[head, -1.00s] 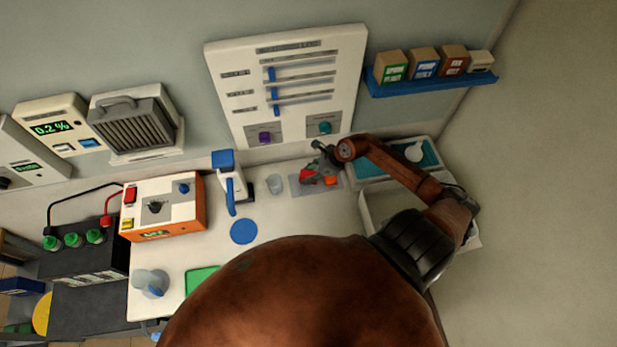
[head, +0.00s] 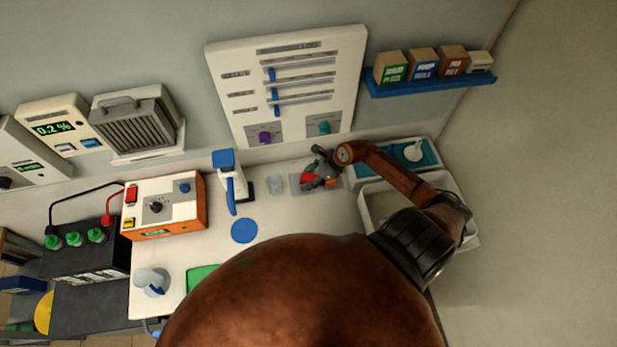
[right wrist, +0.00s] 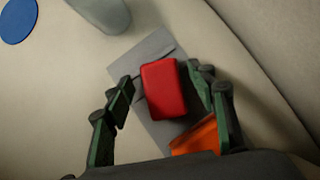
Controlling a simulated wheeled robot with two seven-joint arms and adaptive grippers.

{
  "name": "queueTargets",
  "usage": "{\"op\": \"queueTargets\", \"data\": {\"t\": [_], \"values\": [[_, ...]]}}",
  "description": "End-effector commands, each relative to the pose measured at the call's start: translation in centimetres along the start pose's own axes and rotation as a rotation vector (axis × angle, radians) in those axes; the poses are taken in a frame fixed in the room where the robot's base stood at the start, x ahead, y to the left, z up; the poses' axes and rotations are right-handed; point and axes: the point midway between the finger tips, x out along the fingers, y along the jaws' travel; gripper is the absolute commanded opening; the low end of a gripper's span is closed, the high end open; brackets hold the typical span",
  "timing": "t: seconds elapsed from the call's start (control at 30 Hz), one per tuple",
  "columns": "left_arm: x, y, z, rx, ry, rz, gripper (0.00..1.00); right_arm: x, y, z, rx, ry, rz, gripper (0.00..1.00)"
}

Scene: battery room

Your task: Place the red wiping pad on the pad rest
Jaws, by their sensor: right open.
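The red wiping pad (right wrist: 164,88) is a small rounded block over a flat grey mat (right wrist: 157,47), which may be the pad rest. In the head view the red pad (head: 309,177) shows in part below my gripper, with the grey mat (head: 297,189) around it. My right gripper (right wrist: 162,80) is open, one finger on each side of the pad; a gap shows at the left finger, and the right finger is very close. It also shows in the head view (head: 319,171), partly covering the pad. My left gripper is not in view.
An orange piece (right wrist: 196,138) lies beside the red pad, close to the right finger. A clear cup (head: 275,185) and a blue disc (head: 244,231) are to the left. A teal-lined tray (head: 432,155) and a white bin (head: 375,208) are to the right. The wall panel (head: 290,90) rises behind.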

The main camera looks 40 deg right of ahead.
Motion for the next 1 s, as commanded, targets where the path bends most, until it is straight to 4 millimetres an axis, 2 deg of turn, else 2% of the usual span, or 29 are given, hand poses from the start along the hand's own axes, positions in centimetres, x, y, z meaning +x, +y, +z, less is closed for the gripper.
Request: {"op": "queueTargets", "data": {"t": [0.13, 0.27, 0.7, 0.83, 1.0], "values": [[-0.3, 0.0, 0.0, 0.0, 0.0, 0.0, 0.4, -0.2, 0.0, 0.2, 0.0, 0.0, 0.0, 0.51], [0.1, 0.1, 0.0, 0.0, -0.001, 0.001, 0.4, -1.7, -0.1, -0.1, -0.002, 0.002, -0.002, 0.51], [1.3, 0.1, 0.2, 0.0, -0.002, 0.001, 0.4, -10.2, 0.0, -0.1, -0.001, 0.004, -0.001, 0.51], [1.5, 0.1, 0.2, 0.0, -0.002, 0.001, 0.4, -11.5, 0.0, -0.1, 0.0, 0.002, 0.0, 0.51], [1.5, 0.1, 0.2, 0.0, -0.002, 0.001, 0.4, -12.2, 0.0, 0.1, 0.001, 0.0, 0.001, 0.51]]}}
